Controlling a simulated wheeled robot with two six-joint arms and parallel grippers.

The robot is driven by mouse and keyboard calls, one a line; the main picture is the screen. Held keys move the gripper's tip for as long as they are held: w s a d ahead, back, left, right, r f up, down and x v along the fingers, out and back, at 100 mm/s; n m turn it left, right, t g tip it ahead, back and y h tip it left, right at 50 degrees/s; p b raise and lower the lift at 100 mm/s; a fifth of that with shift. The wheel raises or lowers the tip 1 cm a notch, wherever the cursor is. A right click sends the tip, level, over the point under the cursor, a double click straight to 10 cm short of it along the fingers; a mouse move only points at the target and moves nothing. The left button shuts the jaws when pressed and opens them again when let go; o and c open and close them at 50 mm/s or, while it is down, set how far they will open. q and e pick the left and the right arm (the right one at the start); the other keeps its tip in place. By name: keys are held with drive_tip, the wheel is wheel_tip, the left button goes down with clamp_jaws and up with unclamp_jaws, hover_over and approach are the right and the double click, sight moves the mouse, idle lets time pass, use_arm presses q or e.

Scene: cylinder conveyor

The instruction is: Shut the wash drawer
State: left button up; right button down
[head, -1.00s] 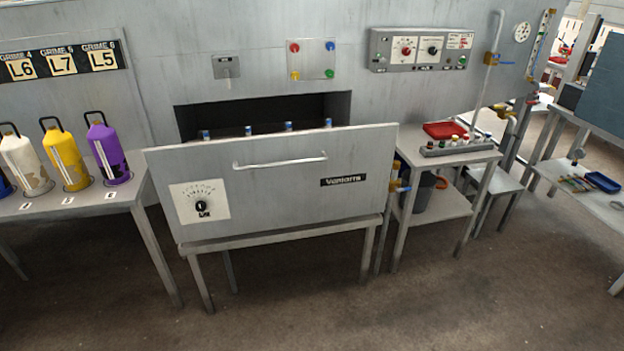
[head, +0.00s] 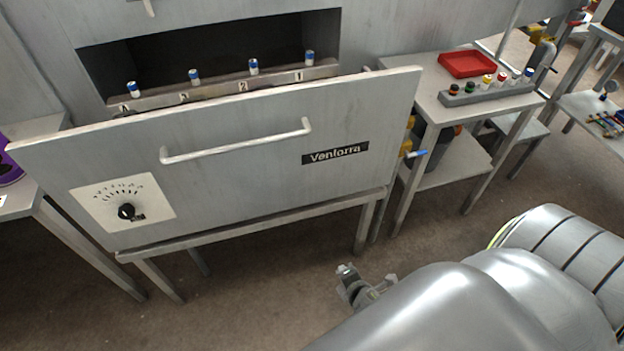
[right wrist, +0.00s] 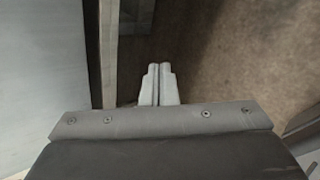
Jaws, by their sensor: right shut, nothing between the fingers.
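The wash drawer (head: 240,180) stands pulled out from the grey wall unit, with a dark opening (head: 210,50) behind its front. Its front carries a bar handle (head: 235,142), a dial (head: 126,211) and a dark name plate. Several small blue-and-white vials show on a numbered rack (head: 220,88) inside it. My right gripper (head: 365,288) is low in front of the drawer, below its right part and apart from it. In the right wrist view the fingers (right wrist: 158,85) are together and empty, with floor beyond. My left gripper is out of view.
A table with a purple bottle (head: 10,168) is at the left edge. The floor (head: 270,295) before the drawer is clear.

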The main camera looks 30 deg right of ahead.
drive_tip(key=w+r+n+t+b, duration=0.3)
drive_tip(key=w+r+n+t, duration=0.1)
drive_tip(key=w+r+n, duration=0.35)
drive_tip(key=n+t+h+b, duration=0.2)
drive_tip(key=n+t+b, duration=0.15)
drive_tip(key=n, duration=0.45)
approach(310, 160)
drive_tip(key=shift+m, duration=0.35)
drive_tip(key=p+x, duration=0.1)
drive_tip(key=x, duration=0.4)
drive_tip(key=shift+w, duration=0.15)
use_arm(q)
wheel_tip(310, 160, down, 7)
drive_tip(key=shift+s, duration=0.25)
use_arm(e)
drive_tip(key=shift+x, duration=0.85)
